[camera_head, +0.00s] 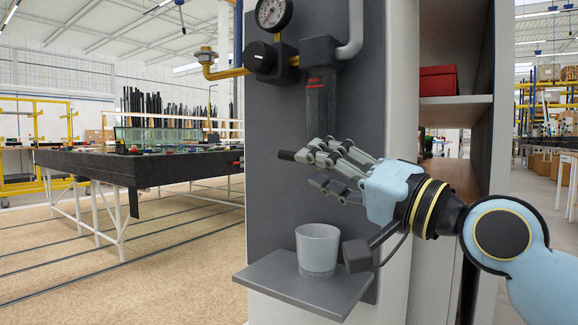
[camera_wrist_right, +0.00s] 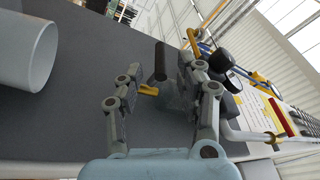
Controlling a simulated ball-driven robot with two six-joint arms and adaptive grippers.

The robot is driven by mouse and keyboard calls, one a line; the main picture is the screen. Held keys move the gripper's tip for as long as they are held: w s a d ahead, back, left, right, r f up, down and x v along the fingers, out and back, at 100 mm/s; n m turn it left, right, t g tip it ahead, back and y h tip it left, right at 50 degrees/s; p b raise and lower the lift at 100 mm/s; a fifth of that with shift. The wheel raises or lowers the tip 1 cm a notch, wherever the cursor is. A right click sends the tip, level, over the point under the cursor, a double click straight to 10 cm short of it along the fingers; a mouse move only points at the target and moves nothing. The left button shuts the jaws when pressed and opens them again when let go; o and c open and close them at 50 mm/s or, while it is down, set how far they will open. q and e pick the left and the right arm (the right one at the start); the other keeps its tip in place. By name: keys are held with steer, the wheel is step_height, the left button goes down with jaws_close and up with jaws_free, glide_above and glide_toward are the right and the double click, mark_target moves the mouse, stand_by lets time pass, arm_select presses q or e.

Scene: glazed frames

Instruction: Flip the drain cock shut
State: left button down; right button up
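The filter bowl (camera_head: 321,105), dark and see-through with a red mark near its top, hangs on the grey panel in the head view. My right gripper (camera_head: 312,168) is just below it, with its fingers pointing left. A dark, stubby handle (camera_head: 287,155), seemingly the drain cock's, sticks out past the fingers. In the right wrist view the dark handle (camera_wrist_right: 160,62) and a small yellow piece (camera_wrist_right: 148,90) lie between the spread fingers (camera_wrist_right: 158,74). I cannot tell whether a finger touches them. The cock's body is mostly hidden by the gripper in the head view. My left gripper is out of view.
A pale cup (camera_head: 318,250) stands on a small grey shelf (camera_head: 290,285) below the gripper. It also shows in the right wrist view (camera_wrist_right: 28,52). A gauge (camera_head: 273,14), black knob (camera_head: 259,56) and yellow pipe (camera_head: 222,73) are above. A shelving unit (camera_head: 455,103) stands right.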

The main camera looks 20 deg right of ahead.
mark_target(279, 152)
steer(key=x, duration=0.4)
steer(key=shift+w+a+r, duration=0.1)
steer(key=shift+w+a, duration=0.05)
steer(key=shift+w, duration=0.05)
steer(key=shift+w+a+r, duration=0.15)
steer(key=shift+w+a, duration=0.1)
steer(key=shift+w, duration=0.35)
steer(key=shift+c, duration=0.6)
jaws_close()
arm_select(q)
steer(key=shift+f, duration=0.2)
